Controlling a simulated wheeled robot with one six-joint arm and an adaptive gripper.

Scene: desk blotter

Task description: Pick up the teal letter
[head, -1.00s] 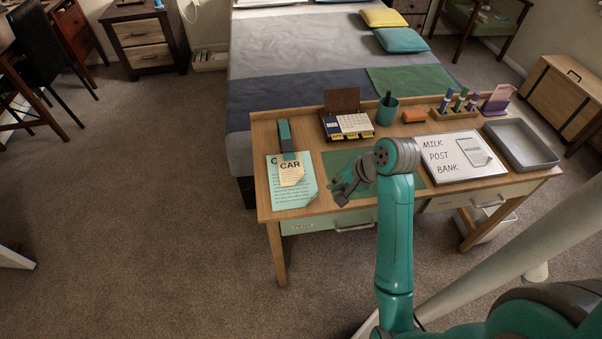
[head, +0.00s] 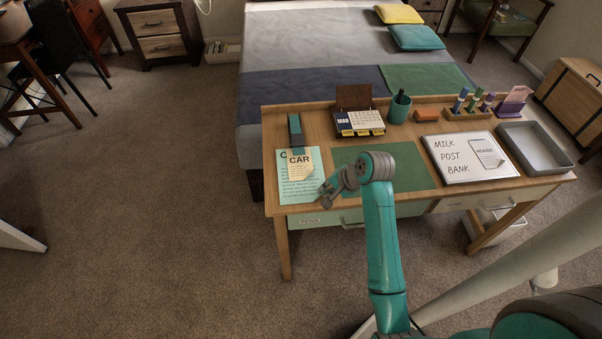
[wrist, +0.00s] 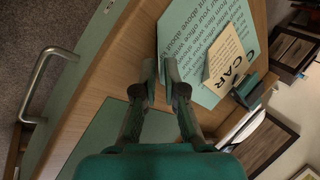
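The teal letter (head: 288,192) lies on the left part of the desk, with print on it. A cream card marked CAR (head: 301,164) covers part of its top. My gripper (head: 324,200) is low at the letter's lower right edge, by the desk's front edge. In the wrist view the letter (wrist: 186,38) reaches to my fingertips (wrist: 158,72), and the right finger hides part of its edge. The fingertips are close together with a narrow gap. I cannot tell whether the letter's edge is between them.
A dark teal stapler-like block (head: 295,129) stands at the letter's top. A green blotter (head: 405,163) lies to the right, then a whiteboard (head: 462,172) and a grey tray (head: 535,148). A calendar (head: 358,121) and pen cup (head: 399,108) stand behind. A drawer handle (wrist: 40,75) sticks out in front.

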